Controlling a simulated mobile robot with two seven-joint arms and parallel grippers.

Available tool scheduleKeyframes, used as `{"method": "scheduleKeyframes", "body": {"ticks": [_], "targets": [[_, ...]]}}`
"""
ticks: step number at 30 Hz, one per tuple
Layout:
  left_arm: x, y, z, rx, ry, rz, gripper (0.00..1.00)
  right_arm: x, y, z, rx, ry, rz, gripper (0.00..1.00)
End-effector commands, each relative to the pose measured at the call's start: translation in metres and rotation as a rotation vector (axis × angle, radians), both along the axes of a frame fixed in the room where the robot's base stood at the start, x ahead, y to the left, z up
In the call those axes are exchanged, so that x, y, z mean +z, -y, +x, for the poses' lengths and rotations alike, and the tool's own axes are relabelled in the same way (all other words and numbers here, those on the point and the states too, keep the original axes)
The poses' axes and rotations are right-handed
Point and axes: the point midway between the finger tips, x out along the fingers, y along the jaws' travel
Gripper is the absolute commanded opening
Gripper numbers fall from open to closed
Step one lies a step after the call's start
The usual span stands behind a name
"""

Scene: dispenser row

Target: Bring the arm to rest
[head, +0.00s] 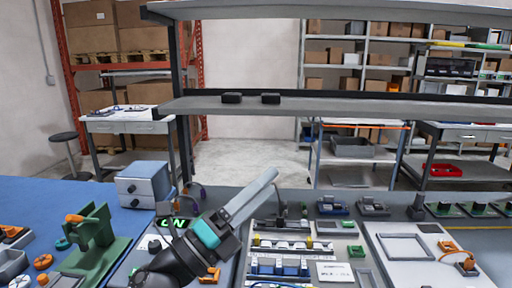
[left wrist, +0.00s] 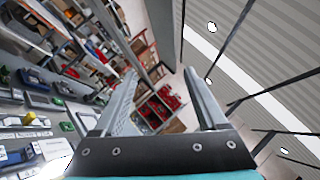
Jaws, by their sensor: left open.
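My left gripper (head: 250,195) is raised over the middle of the workbench in the head view, its long pale fingers pointing up and to the right. In the left wrist view the two fingers (left wrist: 160,98) stand well apart with nothing between them, so it is open and empty. It touches nothing that I can see. My dark left arm comes in from the bottom. My right gripper is not in view.
A panel with a row of blue-and-white dispensers (head: 279,267) lies right of my arm. A green stand (head: 92,243) and a small drawer box (head: 143,184) stand to the left. A shelf (head: 330,106) crosses above the bench. A grey frame (head: 404,236) lies to the right.

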Motion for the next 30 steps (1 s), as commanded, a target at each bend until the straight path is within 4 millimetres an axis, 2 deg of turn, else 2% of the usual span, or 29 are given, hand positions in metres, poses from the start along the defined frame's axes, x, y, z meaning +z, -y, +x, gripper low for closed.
{"method": "scheduleKeyframes", "body": {"ticks": [5, 8, 10, 14, 18, 21, 24, 30], "targets": [[-0.033, -0.054, 0.02, 0.188, -0.379, -0.359, 0.75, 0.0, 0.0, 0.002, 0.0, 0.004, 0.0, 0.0], [-0.069, -0.086, 0.023, 0.3, -0.597, -0.54, 0.75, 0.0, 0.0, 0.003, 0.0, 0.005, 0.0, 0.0], [-0.1, -0.107, 0.019, 0.383, -0.752, -0.661, 0.75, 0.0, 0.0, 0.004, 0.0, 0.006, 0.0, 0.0], [-0.165, -0.139, -0.004, 0.547, -1.04, -0.868, 0.75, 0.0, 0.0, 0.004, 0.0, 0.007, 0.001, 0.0], [-0.235, -0.163, -0.053, 0.738, -1.347, -1.062, 0.75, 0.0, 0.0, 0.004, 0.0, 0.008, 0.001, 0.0], [-0.275, -0.171, -0.096, 0.873, -1.541, -1.168, 0.75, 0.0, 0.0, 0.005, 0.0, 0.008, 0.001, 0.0], [-0.304, -0.173, -0.139, 0.994, -1.7, -1.245, 0.75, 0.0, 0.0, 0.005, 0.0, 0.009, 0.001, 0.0], [-0.337, -0.171, -0.217, 1.208, -1.956, -1.344, 0.75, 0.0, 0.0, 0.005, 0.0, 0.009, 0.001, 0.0]]}}
